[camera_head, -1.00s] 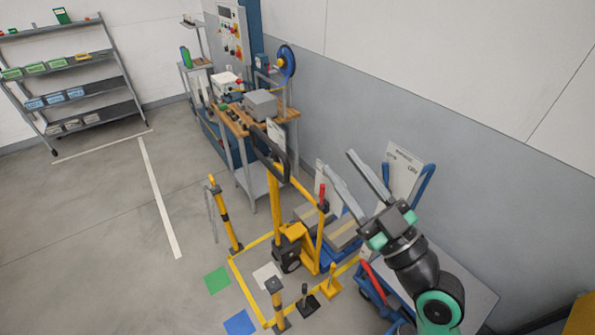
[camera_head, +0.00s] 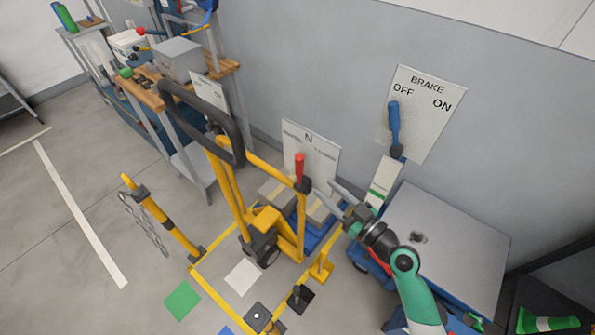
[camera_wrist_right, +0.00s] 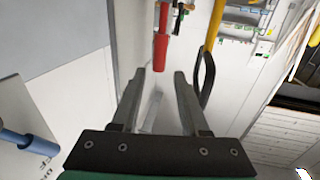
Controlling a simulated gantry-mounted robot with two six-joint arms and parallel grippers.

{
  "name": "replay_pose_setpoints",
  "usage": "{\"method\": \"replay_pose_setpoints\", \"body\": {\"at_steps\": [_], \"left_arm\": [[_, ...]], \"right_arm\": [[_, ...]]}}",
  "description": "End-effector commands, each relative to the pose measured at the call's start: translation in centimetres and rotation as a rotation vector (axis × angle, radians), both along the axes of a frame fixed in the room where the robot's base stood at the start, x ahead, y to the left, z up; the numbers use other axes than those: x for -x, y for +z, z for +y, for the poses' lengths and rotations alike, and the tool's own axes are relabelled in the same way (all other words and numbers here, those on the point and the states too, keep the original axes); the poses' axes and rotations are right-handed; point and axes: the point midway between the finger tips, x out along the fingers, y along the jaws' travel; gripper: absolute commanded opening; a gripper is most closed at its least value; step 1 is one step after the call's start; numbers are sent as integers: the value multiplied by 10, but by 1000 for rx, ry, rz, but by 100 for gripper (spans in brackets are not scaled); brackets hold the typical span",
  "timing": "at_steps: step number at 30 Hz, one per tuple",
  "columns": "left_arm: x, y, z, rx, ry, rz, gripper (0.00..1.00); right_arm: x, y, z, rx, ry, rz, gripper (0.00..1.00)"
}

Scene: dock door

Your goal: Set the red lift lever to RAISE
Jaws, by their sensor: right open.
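The red lift lever (camera_head: 299,167) stands close to upright on a dark mount on the yellow pallet truck (camera_head: 230,195). A white sign (camera_head: 318,152) with a letter N is behind it; its other markings are too small to read. My right gripper (camera_head: 323,187) is open and empty, just right of and slightly below the red handle. In the right wrist view, the red lever (camera_wrist_right: 161,45) shows beyond the open fingertips (camera_wrist_right: 159,73), in line with the gap between them. I see no contact with it. My left gripper is out of view.
A blue lever (camera_head: 394,128) on a BRAKE sign (camera_head: 428,105) points up near OFF. A grey-topped cart (camera_head: 450,240) stands under my right arm. A dark looped handle (camera_head: 205,120) rises left of the red lever. Yellow-black posts (camera_head: 165,220) stand on the floor.

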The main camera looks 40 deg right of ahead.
Motion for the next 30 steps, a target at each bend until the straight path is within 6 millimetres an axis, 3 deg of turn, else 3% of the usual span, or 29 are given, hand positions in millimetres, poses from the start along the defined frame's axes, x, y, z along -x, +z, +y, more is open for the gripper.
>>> {"method": "replay_pose_setpoints", "body": {"at_steps": [7,15,21,30], "left_arm": [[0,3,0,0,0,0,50],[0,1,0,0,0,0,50],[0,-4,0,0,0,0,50],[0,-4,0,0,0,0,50]], "right_arm": [[-17,3,-1,2,2,-2,44],[-76,2,-3,1,3,-3,44],[-108,2,-5,2,2,-2,44],[-117,2,-6,1,0,-1,44]]}}
